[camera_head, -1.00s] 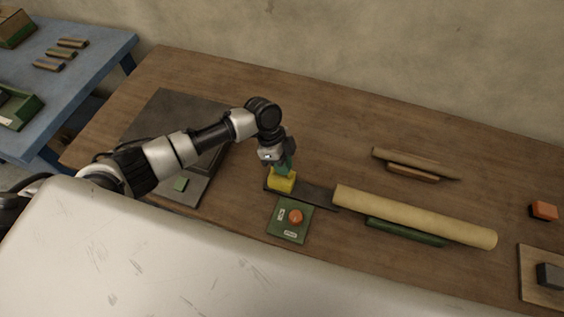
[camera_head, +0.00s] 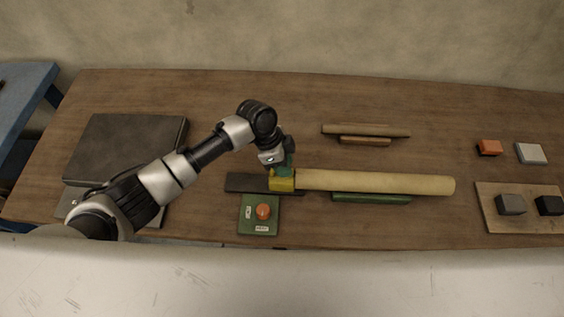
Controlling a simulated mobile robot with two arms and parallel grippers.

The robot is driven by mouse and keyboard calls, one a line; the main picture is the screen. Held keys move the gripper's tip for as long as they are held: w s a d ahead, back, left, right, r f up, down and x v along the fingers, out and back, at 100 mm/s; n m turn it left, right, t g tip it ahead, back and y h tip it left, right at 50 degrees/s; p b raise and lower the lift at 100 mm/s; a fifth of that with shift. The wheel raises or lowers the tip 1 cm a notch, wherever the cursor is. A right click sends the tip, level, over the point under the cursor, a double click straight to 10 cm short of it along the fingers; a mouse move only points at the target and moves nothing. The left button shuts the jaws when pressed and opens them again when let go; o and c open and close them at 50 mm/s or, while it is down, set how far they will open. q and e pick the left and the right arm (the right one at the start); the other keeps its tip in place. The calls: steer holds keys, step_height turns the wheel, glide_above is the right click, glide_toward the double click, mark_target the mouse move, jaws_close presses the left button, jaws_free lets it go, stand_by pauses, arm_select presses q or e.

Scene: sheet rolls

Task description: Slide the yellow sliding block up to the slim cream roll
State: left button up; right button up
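The yellow sliding block (camera_head: 281,184) sits on a dark flat rail (camera_head: 246,183), towards the rail's right part. The slim cream roll (camera_head: 375,182) lies lengthwise to the right, its left end right at the block's right side. They look touching or almost so; I cannot see a clear gap. My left gripper (camera_head: 282,171) points down at the top of the block, with a green part between them. Its fingers are too small and covered to show whether they are shut on the block. My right gripper is not in view.
A green box with an orange button (camera_head: 263,211) stands in front of the rail. A green strip (camera_head: 370,198) lies in front of the roll. A brown roll (camera_head: 365,130) lies behind. A board with dark blocks (camera_head: 522,225) is at the right; a dark slab (camera_head: 125,148) is at the left.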

arm_select(q)
steer(key=shift+o, duration=0.4)
steer(key=b+v, duration=0.1)
steer(key=v, duration=0.9)
steer(key=shift+a+r+b, duration=0.2)
steer(key=shift+r+b, duration=0.15)
steer(key=shift+b, duration=0.05)
steer(key=shift+w, duration=0.1)
